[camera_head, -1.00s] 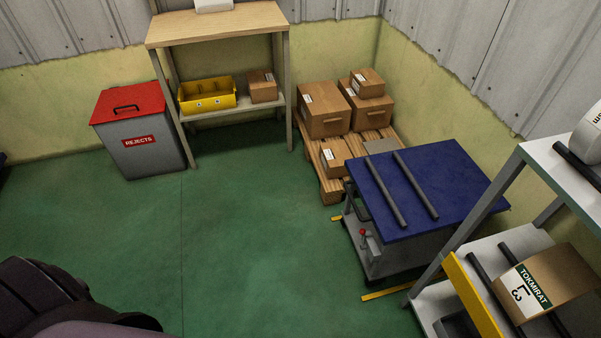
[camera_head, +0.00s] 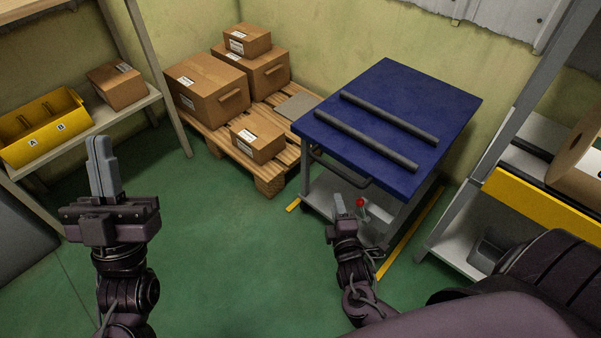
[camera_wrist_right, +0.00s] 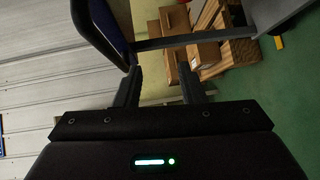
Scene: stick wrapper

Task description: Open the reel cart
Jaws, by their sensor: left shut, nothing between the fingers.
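The reel cart, with a blue top (camera_head: 390,120), stands right of centre in the head view. A dark bar handle (camera_head: 340,172) is on its near side, and a lever with a red knob (camera_head: 360,202) is below it. My left gripper (camera_head: 103,150) is shut and empty, upright and well left of the cart. My right gripper (camera_head: 340,203) is close in front of the cart, just left of the red knob. In the right wrist view its fingers (camera_wrist_right: 160,80) are apart with nothing held between them. A blue-and-dark edge (camera_wrist_right: 103,30) shows beyond them.
Two dark rods (camera_head: 365,138) lie on the cart's top. A pallet (camera_head: 268,180) with several cartons stands left of the cart. A shelf with a yellow bin (camera_head: 45,130) is at the left. A rack with a yellow edge (camera_head: 540,205) is close at the right. Green floor (camera_head: 230,260) is clear between my arms.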

